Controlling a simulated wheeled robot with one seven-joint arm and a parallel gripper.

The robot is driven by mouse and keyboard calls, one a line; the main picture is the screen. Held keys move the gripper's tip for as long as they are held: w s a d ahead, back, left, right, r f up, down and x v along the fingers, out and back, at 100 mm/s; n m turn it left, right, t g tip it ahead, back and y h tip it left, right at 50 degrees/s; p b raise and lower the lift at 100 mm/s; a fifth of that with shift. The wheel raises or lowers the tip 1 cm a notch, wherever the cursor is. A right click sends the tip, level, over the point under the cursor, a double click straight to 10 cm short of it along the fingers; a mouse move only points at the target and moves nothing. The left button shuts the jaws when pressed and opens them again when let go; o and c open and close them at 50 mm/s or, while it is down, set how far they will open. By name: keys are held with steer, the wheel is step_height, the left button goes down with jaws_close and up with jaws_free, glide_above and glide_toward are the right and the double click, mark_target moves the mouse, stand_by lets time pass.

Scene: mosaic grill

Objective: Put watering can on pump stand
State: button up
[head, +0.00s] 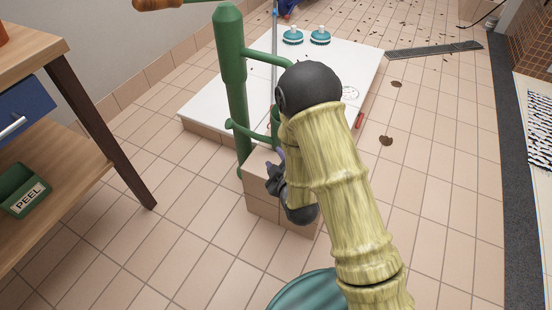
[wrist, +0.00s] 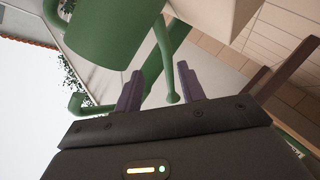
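A green watering can (wrist: 110,35) fills the upper left of the wrist view as a large rounded body. In the head view a thin green spout (head: 252,135) crosses in front of the pump column, and my arm hides most of the can. The pump stand (head: 264,200) is a tiled block at the foot of the green pump (head: 231,60); its pale side (wrist: 222,15) shows beside the can. Whether the can touches it is hidden. My gripper (wrist: 160,85) has its purple fingers apart, with no contact visible between them. The can body is just beyond the fingers.
A wooden table (head: 95,130) with a dark leg stands at the left, holding a green PEEL bin (head: 25,197). A white platform (head: 205,103) lies behind the pump. A teal round object (head: 300,290) is at the bottom. The tiled floor at right is mostly clear.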

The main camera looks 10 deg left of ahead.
steer(key=shift+w+d, duration=0.1)
stand_by(0.6)
steer(key=s+d+r+m+g+h, duration=0.3)
steer(key=d+r+m+g, duration=0.15)
steer(key=d, duration=0.35)
steer(key=s+d+r+m+g+h, duration=0.35)
steer(key=d+m, duration=0.25)
steer(key=d, duration=0.3)
steer(key=s+d+r+m+g, duration=0.3)
steer(key=s+d+m, duration=0.1)
steer(key=s, duration=0.5)
steer(key=shift+s+d, duration=0.2)
steer(key=shift+d, duration=0.2)
